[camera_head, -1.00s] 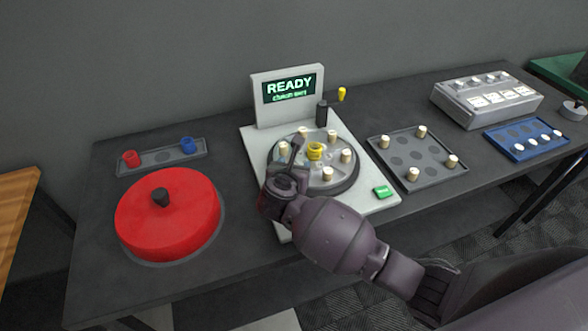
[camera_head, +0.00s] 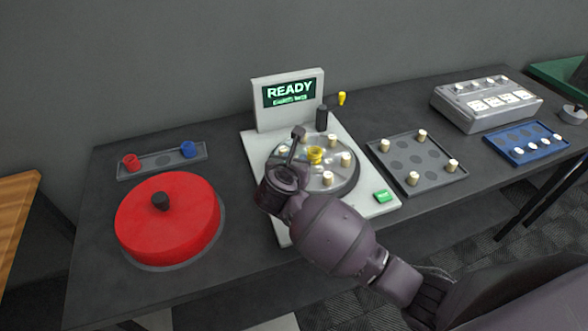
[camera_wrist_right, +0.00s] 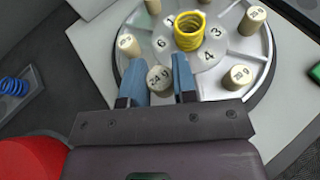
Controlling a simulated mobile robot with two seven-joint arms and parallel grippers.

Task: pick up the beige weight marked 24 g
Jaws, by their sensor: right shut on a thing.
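The beige weight marked 24 (camera_wrist_right: 160,78) is between the two blue fingers of my right gripper (camera_wrist_right: 160,82) in the right wrist view, at the near edge of the grey rotor disc (camera_wrist_right: 215,88). The fingers are shut on its sides. Whether its base still touches the disc is unclear. In the head view my right gripper (camera_head: 294,158) is over the left part of the disc and hides this weight. Other beige weights (camera_wrist_right: 239,76) stand around the disc, and a yellow spring (camera_wrist_right: 189,32) is at its middle. My left gripper is not in view.
The machine has a READY screen (camera_head: 289,92) and a green button (camera_head: 382,196). A grey tray with beige weights (camera_head: 440,177) stands to its right. A large red knobbed disc (camera_head: 168,222) and a tray with red and blue springs (camera_head: 161,160) are to the left.

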